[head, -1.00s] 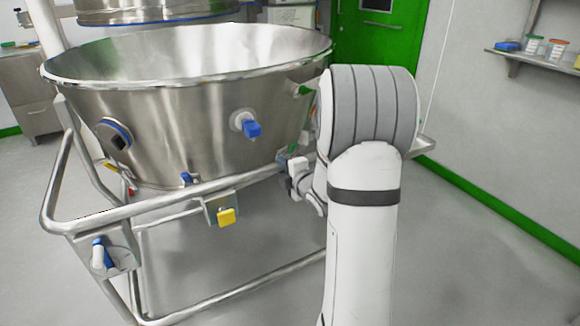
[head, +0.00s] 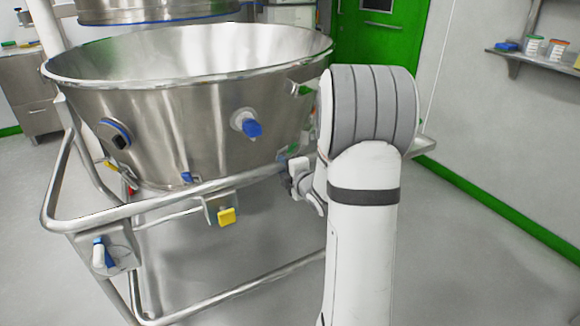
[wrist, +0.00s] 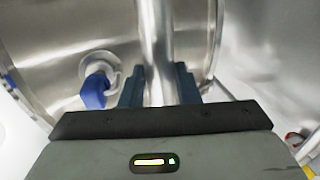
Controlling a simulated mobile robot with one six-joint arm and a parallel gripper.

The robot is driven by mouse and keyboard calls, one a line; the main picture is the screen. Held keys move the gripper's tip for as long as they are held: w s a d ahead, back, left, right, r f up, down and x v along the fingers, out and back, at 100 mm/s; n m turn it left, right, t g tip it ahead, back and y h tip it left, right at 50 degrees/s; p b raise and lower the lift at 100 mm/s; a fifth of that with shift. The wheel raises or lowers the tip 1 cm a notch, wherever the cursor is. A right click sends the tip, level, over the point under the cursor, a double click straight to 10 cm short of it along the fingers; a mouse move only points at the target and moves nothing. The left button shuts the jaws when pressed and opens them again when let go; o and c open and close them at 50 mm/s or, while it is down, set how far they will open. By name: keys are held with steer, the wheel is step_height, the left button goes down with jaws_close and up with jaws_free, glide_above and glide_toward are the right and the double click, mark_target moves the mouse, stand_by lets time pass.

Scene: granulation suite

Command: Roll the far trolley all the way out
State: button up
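A trolley carries a wide steel bowl (head: 190,110) on a tubular steel frame (head: 150,212). Its front rail runs across the head view toward my arm. My gripper (head: 300,180) is at the right part of this rail, partly hidden behind my own arm. In the wrist view the steel rail (wrist: 158,50) passes between the two dark fingers of my gripper (wrist: 160,90), with no clear gap on either side. The bowl wall and a blue-handled fitting (wrist: 95,90) are just beyond.
A yellow tag (head: 226,216) and a blue-handled catch (head: 100,253) are on the frame. Another steel vessel (head: 155,10) is above and behind the bowl. A wall shelf (head: 530,58) holds tubs at right. Grey floor (head: 470,260) is clear at right.

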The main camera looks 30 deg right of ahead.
steer(key=o, duration=0.4)
steer(key=shift+f, duration=0.45)
steer(key=shift+o, duration=0.2)
steer(key=shift+r, duration=0.1)
steer(key=shift+s, duration=0.1)
steer(key=s+r+p, duration=0.1)
steer(key=s, duration=0.6)
steer(key=shift+s+d+r+p, duration=0.2)
steer(key=shift+s+r+p, duration=0.05)
steer(key=shift+s+p, duration=0.05)
